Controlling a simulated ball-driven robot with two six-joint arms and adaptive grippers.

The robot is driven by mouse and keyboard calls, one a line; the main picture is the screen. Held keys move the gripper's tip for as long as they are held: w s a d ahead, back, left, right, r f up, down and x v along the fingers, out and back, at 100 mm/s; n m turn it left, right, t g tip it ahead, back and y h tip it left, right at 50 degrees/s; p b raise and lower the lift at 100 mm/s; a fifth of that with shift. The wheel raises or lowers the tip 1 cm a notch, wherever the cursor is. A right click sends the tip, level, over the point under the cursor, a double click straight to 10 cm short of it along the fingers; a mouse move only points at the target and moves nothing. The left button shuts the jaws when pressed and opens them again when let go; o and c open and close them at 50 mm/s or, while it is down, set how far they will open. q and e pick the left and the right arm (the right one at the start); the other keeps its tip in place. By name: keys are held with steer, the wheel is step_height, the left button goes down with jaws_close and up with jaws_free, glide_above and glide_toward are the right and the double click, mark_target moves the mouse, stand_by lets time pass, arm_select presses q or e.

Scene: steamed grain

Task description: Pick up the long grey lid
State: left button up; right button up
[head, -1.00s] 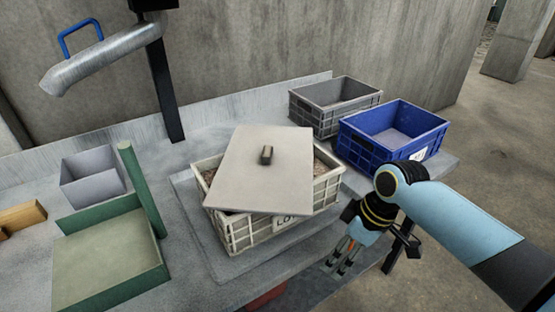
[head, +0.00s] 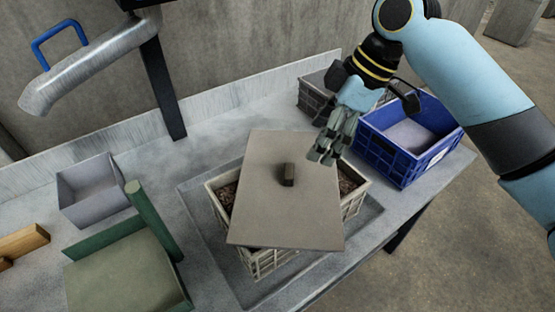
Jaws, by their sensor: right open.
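The long grey lid (head: 268,212) lies askew across the top of a pale slatted crate (head: 262,262). A small dark block handle (head: 287,175) stands up near the lid's middle. Dark grainy contents of the crate show at both sides of the lid. My right gripper (head: 324,154) is open and empty, pointing down above and to the right of the handle, apart from it. My left gripper is not in view.
A blue crate (head: 440,162) and a dark grey crate (head: 312,97) stand at the back right, partly behind my right arm. A grey box (head: 92,193), a green tray (head: 180,275) and a wooden block (head: 25,241) sit at the left. A metal chute (head: 85,65) hangs at upper left.

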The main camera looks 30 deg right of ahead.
glide_above(291, 171)
steer(key=s+d, duration=0.1)
steer(key=d, duration=0.2)
steer(key=f, duration=0.4)
steer(key=shift+s+a+f, duration=0.1)
steer(key=shift+a+f, duration=0.15)
steer(key=shift+f, duration=0.1)
steer(key=shift+a+f, duration=0.15)
steer(key=shift+f, duration=0.15)
steer(key=x, duration=0.3)
steer(key=shift+w+a+f, duration=0.2)
steer(key=shift+w+a, duration=0.1)
steer(key=shift+a, duration=0.15)
steer(key=shift+w+a+f, duration=0.1)
steer(key=shift+f, duration=0.35)
steer(key=c, duration=0.5)
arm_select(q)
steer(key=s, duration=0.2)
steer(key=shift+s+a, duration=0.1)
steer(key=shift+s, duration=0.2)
arm_select(e)
jaws_close()
